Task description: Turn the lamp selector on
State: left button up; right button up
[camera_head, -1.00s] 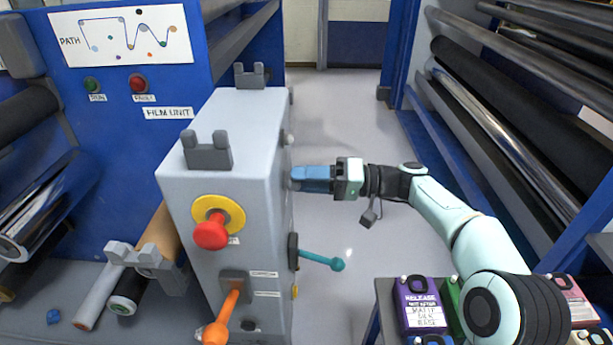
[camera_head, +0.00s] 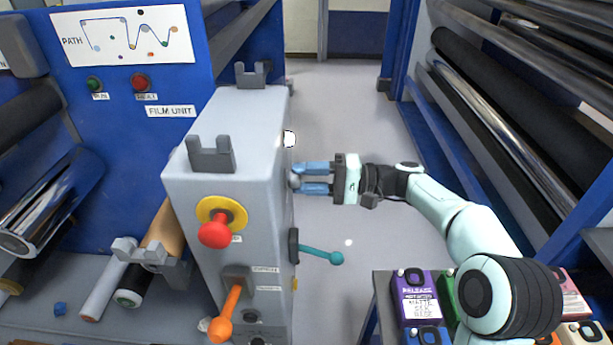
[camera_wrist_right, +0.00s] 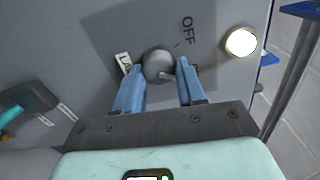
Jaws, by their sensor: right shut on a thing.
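The lamp selector is a round grey knob (camera_wrist_right: 158,66) on the right side face of the grey cabinet (camera_head: 190,215). My right gripper (camera_head: 302,182) reaches it from the right. In the right wrist view my right gripper (camera_wrist_right: 160,78) has one blue finger on each side of the knob, shut on it. The word OFF (camera_wrist_right: 187,30) is printed beside the knob, and a label (camera_wrist_right: 124,64) is partly hidden by a finger. A round lamp (camera_wrist_right: 241,42) near the knob glows white; it also shows bright in the head view (camera_head: 289,139). My left gripper is out of view.
A teal-handled lever (camera_head: 320,255) sticks out below my right gripper. A red knob (camera_head: 214,231) and orange lever (camera_head: 227,310) are on the cabinet front. Coloured boxes (camera_head: 417,298) stand on a stand at lower right. The aisle floor behind is clear.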

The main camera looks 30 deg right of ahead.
jog(key=o, duration=1.1)
jog(key=shift+c, duration=0.2)
jog(key=v, duration=1.3)
jog(key=shift+s+d+b, duration=0.15)
jog(key=shift+s+b, duration=0.05)
jog(key=shift+b, duration=0.2)
jog(key=shift+f, duration=0.1)
